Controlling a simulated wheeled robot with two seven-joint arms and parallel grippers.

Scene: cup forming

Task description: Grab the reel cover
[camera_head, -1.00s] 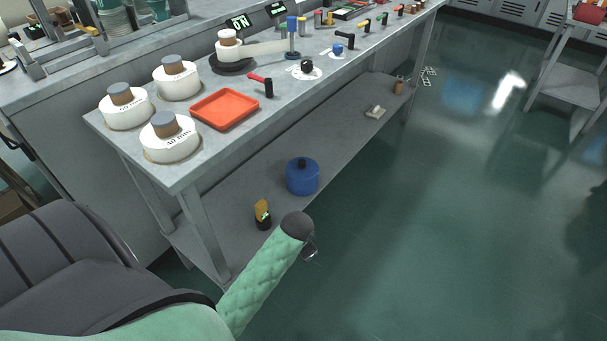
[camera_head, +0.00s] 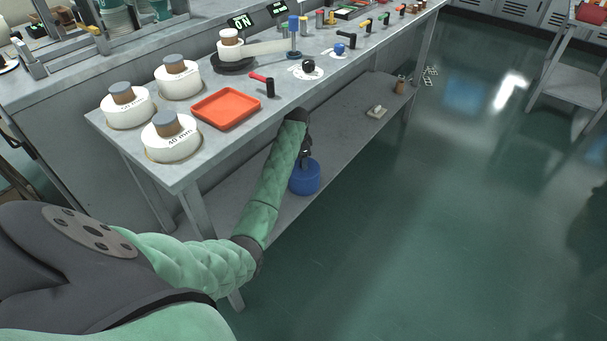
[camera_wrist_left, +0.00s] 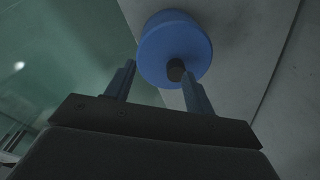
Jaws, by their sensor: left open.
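The reel cover appears to be the blue round piece (camera_head: 305,180) with a dark knob, on the lower shelf of the workbench. In the left wrist view the blue cover (camera_wrist_left: 172,38) and its dark knob (camera_wrist_left: 176,70) lie just ahead of the fingers. My left gripper (camera_head: 306,152) is over the cover in the head view and hides its knob. In the wrist view the left gripper (camera_wrist_left: 159,72) is open, with the knob between the fingertip lines, nearer the right finger. I cannot tell whether the fingers touch it. My right gripper is not in view.
The bench top (camera_head: 225,160) overhangs the lower shelf (camera_head: 345,135). White reels (camera_head: 172,143) and a red tray (camera_head: 226,108) stand on top. A small light object (camera_head: 376,111) lies on the shelf to the right. The green floor in front is clear.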

